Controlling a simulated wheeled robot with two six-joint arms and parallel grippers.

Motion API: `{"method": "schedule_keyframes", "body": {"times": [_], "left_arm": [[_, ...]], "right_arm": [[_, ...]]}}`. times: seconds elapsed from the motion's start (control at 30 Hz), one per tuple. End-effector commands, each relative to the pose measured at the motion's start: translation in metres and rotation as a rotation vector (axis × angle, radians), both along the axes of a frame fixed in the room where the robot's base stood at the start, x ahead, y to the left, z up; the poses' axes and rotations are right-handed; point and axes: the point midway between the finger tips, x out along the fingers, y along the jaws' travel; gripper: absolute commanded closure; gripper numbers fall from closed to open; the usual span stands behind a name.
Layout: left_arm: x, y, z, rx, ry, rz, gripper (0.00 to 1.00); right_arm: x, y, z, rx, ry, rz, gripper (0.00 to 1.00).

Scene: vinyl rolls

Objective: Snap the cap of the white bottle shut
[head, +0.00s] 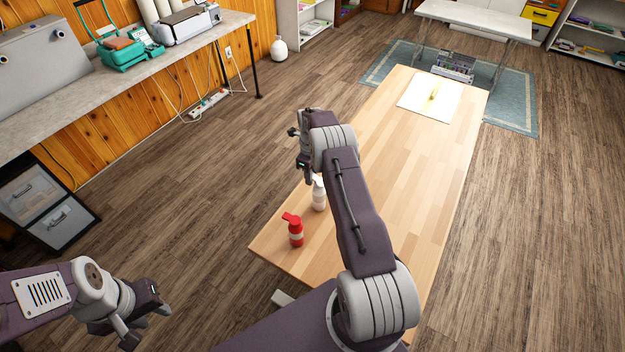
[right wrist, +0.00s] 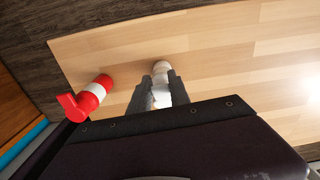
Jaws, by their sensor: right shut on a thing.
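The white bottle (head: 318,196) stands upright near the left edge of the wooden table. My right gripper (head: 304,168) is at its upper end, partly in front of it. In the right wrist view the two dark fingers of my right gripper (right wrist: 161,92) are on either side of the upper part of the white bottle (right wrist: 161,68), shut on it. Whether the cap is open or closed is hidden by the fingers and too small to tell. My left gripper (head: 150,324) is at the lower left, off the table, with its fingers apart and empty.
A red bottle (head: 295,234) with a white band and its red cap sticking out sideways stands close by; it also shows in the right wrist view (right wrist: 95,90). The wooden table (head: 400,180) is clear toward the far end, where a white sheet (head: 420,103) lies.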

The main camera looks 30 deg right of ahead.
Motion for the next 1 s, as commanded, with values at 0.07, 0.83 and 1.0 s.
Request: {"method": "schedule_keyframes", "body": {"times": [0.07, 0.83, 1.0], "left_arm": [[0.0000, 0.0000, -0.0119, 0.000, 0.000, 0.000, 0.64], [0.0001, 0.0000, -0.0183, 0.000, 0.000, 0.000, 0.64], [0.0001, -0.0001, -0.0183, 0.000, 0.000, 0.000, 0.64]], "right_arm": [[0.0014, 0.0015, -0.0068, -0.011, 0.019, 0.003, 1.00], [0.0012, 0.0018, -0.0034, -0.029, 0.055, 0.001, 0.55], [0.0013, 0.0017, -0.0032, -0.029, 0.055, 0.001, 0.55]]}}
